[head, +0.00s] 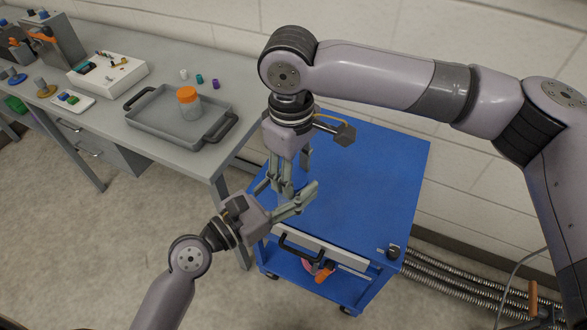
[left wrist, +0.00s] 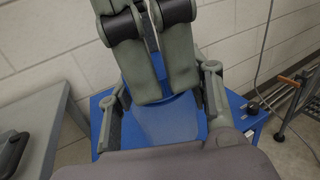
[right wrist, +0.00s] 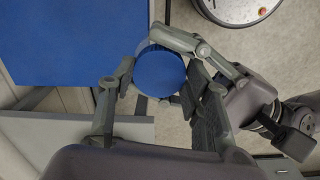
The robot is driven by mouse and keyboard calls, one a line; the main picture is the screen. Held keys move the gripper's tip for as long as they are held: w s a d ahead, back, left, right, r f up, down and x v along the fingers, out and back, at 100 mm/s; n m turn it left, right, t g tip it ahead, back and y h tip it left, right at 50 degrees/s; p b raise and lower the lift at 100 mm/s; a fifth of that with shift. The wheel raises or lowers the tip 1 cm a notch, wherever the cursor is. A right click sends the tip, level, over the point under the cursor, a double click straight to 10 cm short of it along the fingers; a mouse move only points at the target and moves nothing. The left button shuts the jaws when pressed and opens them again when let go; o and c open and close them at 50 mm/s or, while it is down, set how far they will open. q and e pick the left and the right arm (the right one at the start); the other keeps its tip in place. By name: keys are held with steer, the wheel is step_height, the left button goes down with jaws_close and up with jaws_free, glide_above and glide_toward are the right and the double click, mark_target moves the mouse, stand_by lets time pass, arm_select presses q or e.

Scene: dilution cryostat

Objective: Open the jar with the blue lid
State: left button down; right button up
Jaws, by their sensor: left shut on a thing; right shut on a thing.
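The jar's round blue lid (right wrist: 160,73) faces the camera in the right wrist view, between the fingers of my right gripper (right wrist: 161,82). The pale, see-through jar body (left wrist: 168,122) shows faintly between the fingers of my left gripper (left wrist: 164,105) in the left wrist view. In the head view, my right gripper (head: 292,174) points down from above and my left gripper (head: 290,192) reaches in from the lower left. Their fingers meet over the blue cart and mostly hide the jar. Whether lid and body are apart cannot be told.
The blue cart (head: 375,185) has a mostly bare top. On the grey bench (head: 150,55) at left, a grey tray (head: 160,126) holds an orange-lidded jar (head: 189,103). Small coloured caps, a white box (head: 108,75) and other gear stand behind. Ribbed hoses (head: 455,280) run along the wall.

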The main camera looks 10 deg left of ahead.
steer(key=shift+s+a, duration=0.35)
steer(key=shift+a, duration=0.05)
steer(key=o, duration=1.3)
steer(key=shift+w, duration=0.15)
steer(key=shift+d, duration=0.1)
steer(key=shift+w, duration=0.1)
steer(key=shift+d+r, duration=0.1)
steer(key=shift+r, duration=2.2)
steer(key=shift+c, duration=0.4)
steer(key=r+m, duration=0.1)
steer(key=m, duration=0.2)
steer(key=shift+w+d+r, duration=0.1)
steer(key=shift+w+r, duration=0.05)
steer(key=shift+r, duration=0.25)
steer(key=m, duration=0.1)
steer(key=r+m, duration=0.1)
steer(key=m, duration=0.1)
steer(key=shift+d+r, duration=0.1)
steer(key=shift+r, duration=0.05)
steer(key=shift+m, duration=0.3)
steer(key=shift+f, duration=3.9)
